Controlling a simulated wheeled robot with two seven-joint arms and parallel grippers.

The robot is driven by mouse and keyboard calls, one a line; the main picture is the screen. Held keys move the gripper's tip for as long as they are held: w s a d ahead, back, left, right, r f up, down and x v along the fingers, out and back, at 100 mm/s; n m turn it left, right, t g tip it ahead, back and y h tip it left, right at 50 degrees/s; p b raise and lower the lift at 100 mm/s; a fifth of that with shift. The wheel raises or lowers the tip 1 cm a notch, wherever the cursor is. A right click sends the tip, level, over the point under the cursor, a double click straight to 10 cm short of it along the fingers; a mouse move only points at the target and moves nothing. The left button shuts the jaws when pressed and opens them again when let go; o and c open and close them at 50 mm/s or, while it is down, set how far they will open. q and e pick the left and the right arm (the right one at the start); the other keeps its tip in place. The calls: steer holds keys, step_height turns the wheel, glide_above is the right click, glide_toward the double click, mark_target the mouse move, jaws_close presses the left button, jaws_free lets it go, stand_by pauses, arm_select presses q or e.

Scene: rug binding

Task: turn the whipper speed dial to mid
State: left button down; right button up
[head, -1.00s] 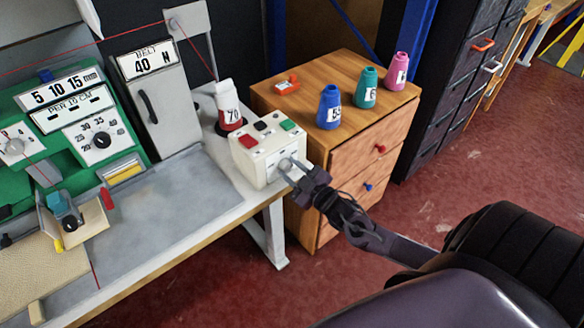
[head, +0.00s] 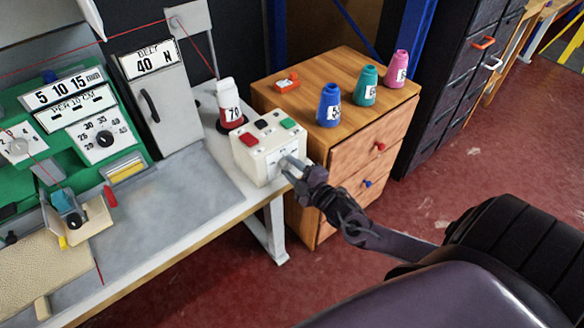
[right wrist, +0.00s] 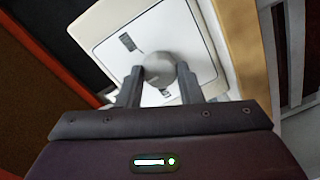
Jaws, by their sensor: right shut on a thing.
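The white control box (head: 254,150) stands at the right end of the machine table, with a red button, a green button and dark ones on its top. Its front bears the grey round dial (right wrist: 159,69), which sits on a white plate (right wrist: 110,30) in the right wrist view. My right gripper (head: 290,165) is at the front of the box, shut on the dial. In the right wrist view its two fingers (right wrist: 159,84) stand on either side of the knob. The dial's pointer and most labels are too small or hidden to read. My left gripper is not in view.
A wooden drawer cabinet (head: 345,185) stands close to the right of the box, with blue, teal and pink thread cones on top. The green machine panel (head: 75,120) is at the left. The grey table plate (head: 165,210) is mostly clear.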

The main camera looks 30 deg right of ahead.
stand_by(0.3)
steer(key=o, duration=1)
steer(key=shift+s, duration=0.1)
steer(key=s, duration=0.7)
steer(key=shift+s+d+r+b, duration=0.2)
steer(key=shift+s+d+b, duration=0.1)
steer(key=shift+d, duration=0.1)
